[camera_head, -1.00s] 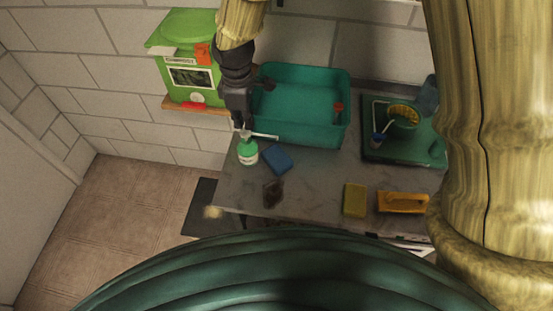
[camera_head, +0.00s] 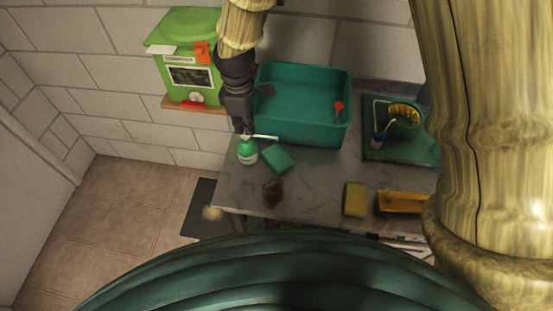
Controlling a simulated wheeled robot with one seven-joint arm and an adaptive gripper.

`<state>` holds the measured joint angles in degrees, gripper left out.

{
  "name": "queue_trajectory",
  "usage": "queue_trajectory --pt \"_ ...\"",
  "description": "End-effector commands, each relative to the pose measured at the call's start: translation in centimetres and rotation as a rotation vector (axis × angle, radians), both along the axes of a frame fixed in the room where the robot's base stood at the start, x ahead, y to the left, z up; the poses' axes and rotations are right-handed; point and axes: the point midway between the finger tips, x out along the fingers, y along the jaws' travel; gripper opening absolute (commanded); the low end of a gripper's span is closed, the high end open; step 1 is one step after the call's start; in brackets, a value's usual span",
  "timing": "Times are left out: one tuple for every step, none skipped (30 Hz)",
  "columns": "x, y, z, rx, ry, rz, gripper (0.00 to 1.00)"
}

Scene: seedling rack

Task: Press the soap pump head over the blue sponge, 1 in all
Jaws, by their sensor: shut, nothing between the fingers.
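The soap pump bottle (camera_head: 247,154), green and white, stands at the back left of the grey counter. Its pale pump head (camera_head: 264,138) points right, with the spout's end over or close to the sponge (camera_head: 277,158). That sponge looks green now, though it looked blue before; it lies just right of the bottle. My gripper (camera_head: 242,131) is shut and points down right over the bottle. Its tips appear to touch the top of the pump head, and they hide part of it.
A teal basin (camera_head: 302,137) stands behind the sponge. A green tray (camera_head: 398,158) with a cup is at the right. A dark stain (camera_head: 273,193), a yellow sponge (camera_head: 355,199) and an orange-yellow brush (camera_head: 403,202) are near the front edge. A green dispenser (camera_head: 190,75) hangs on the wall.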

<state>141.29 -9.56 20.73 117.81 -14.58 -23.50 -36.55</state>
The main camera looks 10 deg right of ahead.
Motion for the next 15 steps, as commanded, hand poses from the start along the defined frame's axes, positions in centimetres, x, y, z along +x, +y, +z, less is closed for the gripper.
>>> queue_trajectory --pt "-0.04 -0.01 -0.29 -0.001 0.001 0.0 0.0" --pt "-0.05 0.0 -0.37 -0.001 0.001 0.0 0.0" --pt "-0.05 0.0 -0.48 -0.001 0.001 0.0 0.0" --pt "-0.05 0.0 -0.56 -0.001 0.001 0.0 0.0" --pt "-0.05 0.0 -0.64 -0.001 0.001 0.0 0.0" --pt "-0.04 0.0 -0.52 0.0 0.001 0.0 0.0" --pt "-0.04 -0.01 -0.52 0.0 0.001 0.0 0.0" --pt "-0.05 0.0 -0.53 -0.001 0.001 0.0 0.0" --pt "-0.06 0.0 -0.54 -0.001 0.001 0.0 0.0" --pt "-0.06 0.0 -0.54 -0.001 0.001 0.0 0.0" --pt "-0.06 0.0 -0.54 -0.001 0.001 0.0 0.0" --pt "-0.06 0.0 -0.5 -0.001 0.001 0.0 0.0" --pt "-0.08 -0.01 -0.45 -0.001 0.001 0.0 0.0" --pt "-0.08 -0.01 -0.38 -0.001 0.001 0.0 0.0" --pt "-0.08 -0.01 -0.26 0.0 0.002 0.0 0.0"
